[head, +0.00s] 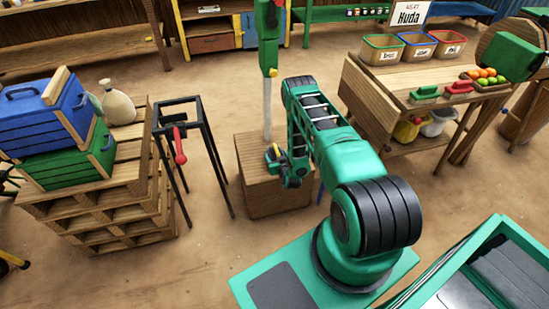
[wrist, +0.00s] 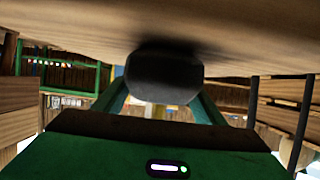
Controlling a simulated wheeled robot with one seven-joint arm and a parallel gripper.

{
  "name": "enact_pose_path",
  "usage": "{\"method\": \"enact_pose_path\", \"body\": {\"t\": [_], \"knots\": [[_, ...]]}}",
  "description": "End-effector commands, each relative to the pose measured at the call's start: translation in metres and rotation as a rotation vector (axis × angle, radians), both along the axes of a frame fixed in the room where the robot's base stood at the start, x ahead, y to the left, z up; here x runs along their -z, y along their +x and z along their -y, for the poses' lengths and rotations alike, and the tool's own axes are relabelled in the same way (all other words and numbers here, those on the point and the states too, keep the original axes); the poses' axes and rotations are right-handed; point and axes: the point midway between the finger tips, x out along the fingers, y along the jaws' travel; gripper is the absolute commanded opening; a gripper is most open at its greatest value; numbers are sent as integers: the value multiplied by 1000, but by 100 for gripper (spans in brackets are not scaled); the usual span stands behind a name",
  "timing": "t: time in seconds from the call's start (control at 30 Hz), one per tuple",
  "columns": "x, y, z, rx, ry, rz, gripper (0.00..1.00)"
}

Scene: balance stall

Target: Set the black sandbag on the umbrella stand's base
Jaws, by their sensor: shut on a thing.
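A black rounded bag-like thing, apparently the sandbag (wrist: 163,78), is between my gripper's fingers in the wrist view. My gripper (head: 274,163) is shut on it. A blurred wooden surface (wrist: 70,30) fills the top of that view, with a dark shadow beside the sandbag; I cannot tell whether they touch. In the head view my gripper is at the top of a wooden block (head: 262,200), near the foot of a green and white pole (head: 267,105), apparently the umbrella stand. My arm and gripper hide the sandbag there, and the stand's base is not clearly seen.
A black metal frame (head: 200,140) with a red handle stands left of the block. Pallets (head: 100,205) with blue and green crates (head: 70,160) are further left. A wooden table (head: 385,95) with bins is at the right. Open floor (head: 160,275) lies in front.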

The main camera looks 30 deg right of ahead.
Motion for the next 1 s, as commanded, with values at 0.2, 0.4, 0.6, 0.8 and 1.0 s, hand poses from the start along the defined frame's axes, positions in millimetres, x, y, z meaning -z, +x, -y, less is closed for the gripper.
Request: {"method": "enact_pose_path", "body": {"t": [0.2, 0.4, 0.6, 0.8, 1.0], "knots": [[-2, 2, 0, 0, -1, 5, 10], [1, 1, -1, -1, 0, 1, 83], [1, 1, -1, -1, 0, 1, 83], [-2, -5, -3, -2, 0, -1, 83], [-15, -32, -12, -5, 0, -3, 83]]}}
